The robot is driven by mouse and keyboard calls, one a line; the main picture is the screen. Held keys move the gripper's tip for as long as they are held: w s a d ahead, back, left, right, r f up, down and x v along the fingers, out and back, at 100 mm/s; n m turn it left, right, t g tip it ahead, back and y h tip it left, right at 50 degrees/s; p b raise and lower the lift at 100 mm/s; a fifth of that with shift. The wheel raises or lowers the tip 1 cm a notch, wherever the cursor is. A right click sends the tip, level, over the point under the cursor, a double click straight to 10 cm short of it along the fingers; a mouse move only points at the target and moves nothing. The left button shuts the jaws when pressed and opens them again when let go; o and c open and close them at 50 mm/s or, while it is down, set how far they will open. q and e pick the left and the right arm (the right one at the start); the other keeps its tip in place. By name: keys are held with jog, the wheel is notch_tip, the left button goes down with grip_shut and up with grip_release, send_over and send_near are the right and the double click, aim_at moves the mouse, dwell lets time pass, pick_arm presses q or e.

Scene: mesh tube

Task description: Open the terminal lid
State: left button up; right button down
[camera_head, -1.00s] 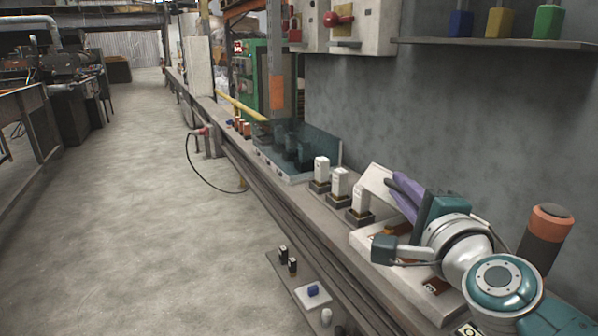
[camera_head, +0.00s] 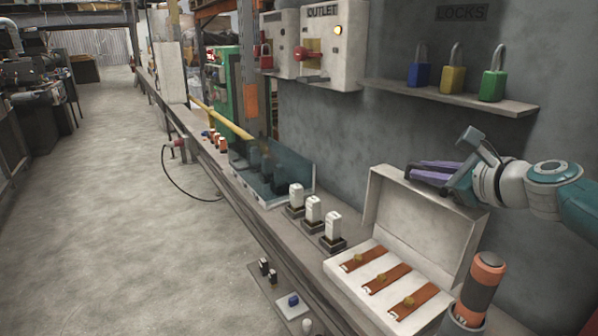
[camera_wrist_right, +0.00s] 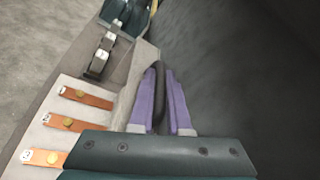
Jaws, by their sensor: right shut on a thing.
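The terminal box (camera_head: 350,290) is a white case on the bench at the right, with its lid (camera_head: 415,225) swung up and standing nearly upright at the back. Inside lie three copper strips, each with a brass bolt; they also show at the left of the right wrist view (camera_wrist_right: 72,122). My right gripper (camera_head: 430,172) is at the lid's top edge, coming from the right. Its purple fingers (camera_wrist_right: 160,100) are shut on a dark bar of the lid between them. How the bar joins the lid is hidden. My left gripper is not in view.
Padlocks (camera_head: 453,78) sit on a wall shelf (camera_head: 470,98) above. The wall is close behind the lid.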

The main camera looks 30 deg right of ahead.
jog(key=shift+w+d+m, duration=0.1)
jog(key=shift+d+m, duration=0.2)
jog(key=shift+d, duration=0.4)
jog(key=shift+d+b, duration=0.6)
jog(key=shift+d, duration=0.5)
jog(key=c, duration=1.2)
grip_release()
jog(key=shift+w, duration=0.15)
jog(key=shift+o, duration=0.2)
